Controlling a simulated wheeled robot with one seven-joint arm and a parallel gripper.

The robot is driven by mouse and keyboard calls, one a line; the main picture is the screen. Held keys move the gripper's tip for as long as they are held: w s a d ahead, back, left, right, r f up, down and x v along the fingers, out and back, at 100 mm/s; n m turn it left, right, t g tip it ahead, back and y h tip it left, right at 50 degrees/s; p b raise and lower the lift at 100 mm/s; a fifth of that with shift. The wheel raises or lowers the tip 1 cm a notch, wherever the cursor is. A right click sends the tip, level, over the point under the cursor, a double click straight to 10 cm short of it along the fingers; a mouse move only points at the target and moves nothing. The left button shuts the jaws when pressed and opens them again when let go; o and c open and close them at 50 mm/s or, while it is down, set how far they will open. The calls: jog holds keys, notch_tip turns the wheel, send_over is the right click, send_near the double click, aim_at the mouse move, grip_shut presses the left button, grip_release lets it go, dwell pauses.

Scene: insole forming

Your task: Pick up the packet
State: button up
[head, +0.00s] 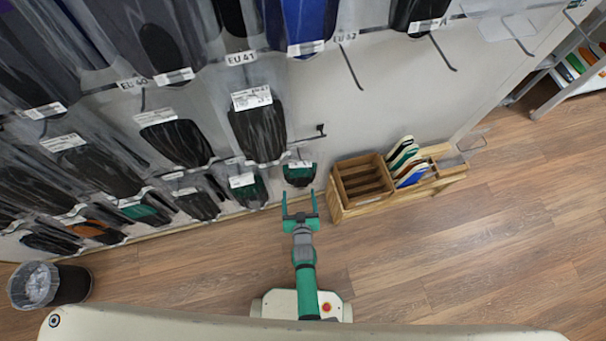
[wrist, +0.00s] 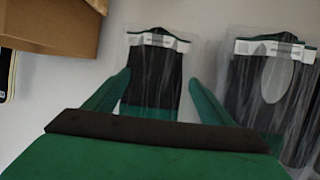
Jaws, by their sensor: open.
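The packet (wrist: 152,75) is a clear bag with dark green and black contents and a white label strip across one end. In the wrist view it sits beyond and between my two spread fingers, against the pale wall. In the head view a small green packet (head: 299,174) hangs low on the wall, just beyond my gripper (head: 300,193). My gripper is open and empty, pointing at the wall; it also shows in the wrist view (wrist: 155,92). I cannot tell the exact gap between the fingers and the packet.
Another packet (wrist: 275,85) hangs close on the right in the wrist view. A wooden crate (head: 363,181) stands right of my gripper, also at the wrist view's upper left (wrist: 55,25). More packets hang above and left. A bin (head: 48,285) stands at far left. The right floor is clear.

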aim_at(300, 184)
jog(key=x, duration=0.3)
jog(key=d+x, duration=0.1)
jog(key=x, duration=0.1)
jog(key=shift+w, duration=0.3)
jog(key=shift+d, duration=0.25)
jog(key=shift+a, duration=0.2)
jog(key=c, duration=0.4)
jog(key=shift+s+a, duration=0.1)
jog(key=shift+a, duration=0.05)
jog(key=c, duration=0.8)
